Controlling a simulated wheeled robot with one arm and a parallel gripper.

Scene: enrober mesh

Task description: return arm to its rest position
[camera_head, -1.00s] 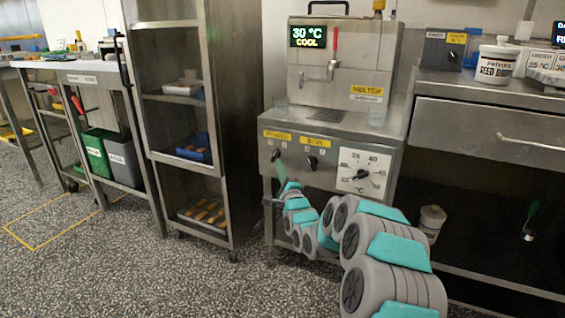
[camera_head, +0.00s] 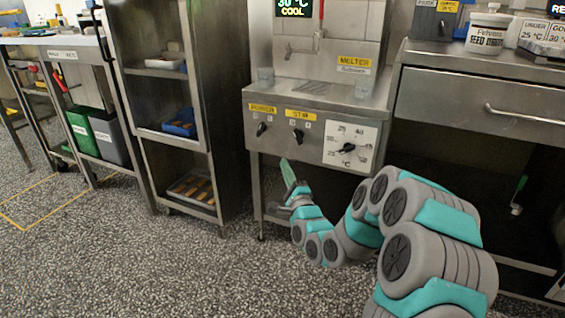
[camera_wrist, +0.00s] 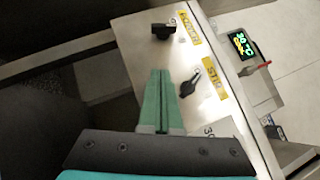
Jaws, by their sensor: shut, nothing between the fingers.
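My gripper (camera_head: 288,172) is at the end of my grey and teal arm, in front of and below the melter's control panel. Its green fingers are together with nothing between them; they also show in the wrist view (camera_wrist: 155,100). The melter (camera_head: 318,95) is a steel machine with a power knob (camera_head: 261,129), a stir knob (camera_head: 298,136) and a temperature dial (camera_head: 349,145). In the wrist view, the stir knob (camera_wrist: 189,86) is just right of the fingers and the power knob (camera_wrist: 161,32) is above them. I cannot tell the exact gap to the panel.
A steel rack (camera_head: 160,72) with trays stands left of the melter. A steel counter with a drawer (camera_head: 480,110) is at the right, with a seed tub (camera_head: 487,32) on top. Green and grey bins (camera_head: 109,138) are further left. The speckled floor in front is clear.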

